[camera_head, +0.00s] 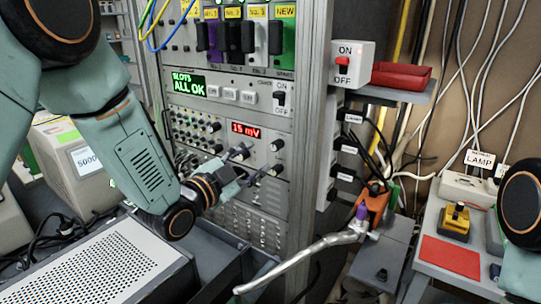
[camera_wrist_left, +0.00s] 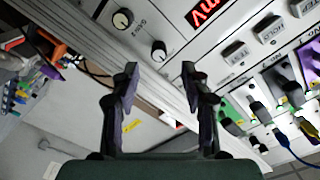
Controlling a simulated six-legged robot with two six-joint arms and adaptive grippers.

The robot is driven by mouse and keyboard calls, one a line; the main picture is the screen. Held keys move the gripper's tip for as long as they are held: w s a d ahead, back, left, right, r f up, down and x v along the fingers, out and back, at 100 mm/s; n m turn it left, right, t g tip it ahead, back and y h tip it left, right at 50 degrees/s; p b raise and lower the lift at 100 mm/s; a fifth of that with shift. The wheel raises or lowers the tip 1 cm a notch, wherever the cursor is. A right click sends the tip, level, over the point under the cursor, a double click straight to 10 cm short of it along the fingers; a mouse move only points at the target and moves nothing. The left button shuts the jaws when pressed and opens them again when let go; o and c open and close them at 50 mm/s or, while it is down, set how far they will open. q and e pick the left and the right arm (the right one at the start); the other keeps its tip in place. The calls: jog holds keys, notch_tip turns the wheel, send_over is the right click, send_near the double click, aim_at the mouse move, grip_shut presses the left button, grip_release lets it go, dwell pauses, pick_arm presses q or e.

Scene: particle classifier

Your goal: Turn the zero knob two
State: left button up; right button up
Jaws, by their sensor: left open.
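The instrument panel has a red "15 mV" display (camera_head: 245,130) with two knobs at its right, an upper knob (camera_head: 277,145) and a lower knob (camera_head: 277,169). The wrist view also shows two black-and-white knobs, one upper left (camera_wrist_left: 123,18) and one lower right (camera_wrist_left: 158,50). My left gripper (camera_head: 250,166) is open and empty in front of the panel, near the lower knob. In the wrist view its fingers (camera_wrist_left: 160,72) stand apart, with the lower-right knob beyond the gap. My right gripper is out of view.
A green "ALL OK" screen (camera_head: 188,84) and an ON/OFF switch box (camera_head: 351,64) are above. A grey pillar (camera_head: 308,130) borders the panel on the right. A perforated metal box (camera_head: 95,272) lies below my left arm. Cables and an orange clamp (camera_head: 374,205) stand at right.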

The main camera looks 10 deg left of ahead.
aim_at(273, 147)
pick_arm(q)
jog(key=x, duration=0.6)
jog(key=shift+w+d, duration=0.3)
jog(key=shift+w+d+r, duration=0.15)
jog(key=shift+d+r, duration=0.05)
jog(key=shift+w+f, duration=0.1)
jog(key=shift+w, duration=0.05)
jog(key=c, duration=0.3)
grip_shut()
